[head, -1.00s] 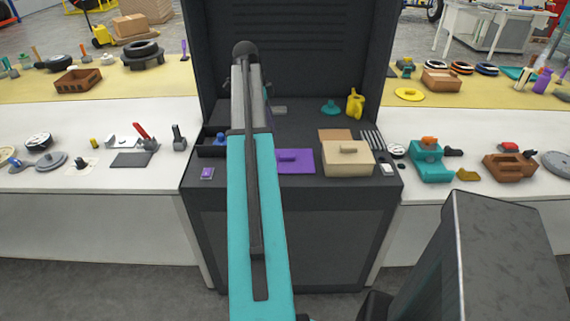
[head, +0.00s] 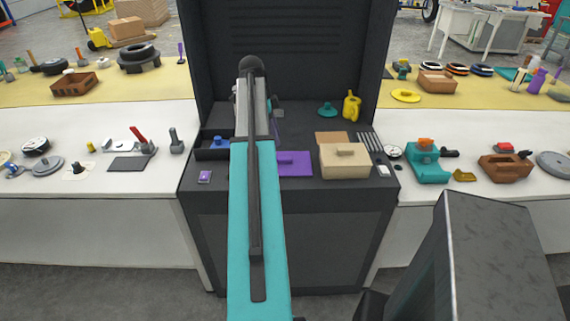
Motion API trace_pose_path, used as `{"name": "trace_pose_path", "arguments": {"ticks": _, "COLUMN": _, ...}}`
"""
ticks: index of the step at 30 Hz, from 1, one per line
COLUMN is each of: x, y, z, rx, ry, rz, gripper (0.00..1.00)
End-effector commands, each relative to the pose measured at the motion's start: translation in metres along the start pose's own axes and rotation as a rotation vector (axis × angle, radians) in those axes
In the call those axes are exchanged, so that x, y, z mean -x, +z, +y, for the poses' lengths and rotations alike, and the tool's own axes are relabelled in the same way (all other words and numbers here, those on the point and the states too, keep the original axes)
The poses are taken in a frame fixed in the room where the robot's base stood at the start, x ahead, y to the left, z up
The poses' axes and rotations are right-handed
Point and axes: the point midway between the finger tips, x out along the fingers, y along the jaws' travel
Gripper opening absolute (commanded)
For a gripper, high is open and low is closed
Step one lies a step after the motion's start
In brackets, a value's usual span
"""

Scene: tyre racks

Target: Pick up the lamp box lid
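A beige box (head: 344,166) stands on the dark workbench, right of my arm. Its beige lid (head: 344,149), with a bar handle on top, sits on it and looks closed. A flat purple plate (head: 296,158) with a raised purple handle lies just left of the box, partly covered by my arm. Either could be the lid named; I cannot tell for certain. My teal arm reaches forward over the bench, left of both. My gripper is hidden behind the arm, so its opening and any contents do not show.
The dark bench (head: 310,194) has a tall back panel (head: 290,50). A yellow can (head: 351,106), a teal piece (head: 328,108) and a brown flat piece (head: 333,137) stand or lie behind the box. White tables with many parts flank the bench.

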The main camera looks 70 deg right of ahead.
Motion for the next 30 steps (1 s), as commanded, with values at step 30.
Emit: {"name": "trace_pose_path", "arguments": {"ticks": 30, "x": -0.050, "y": -0.003, "z": 0.000, "rx": -0.002, "ry": 0.001, "rz": 0.000, "gripper": 0.39}}
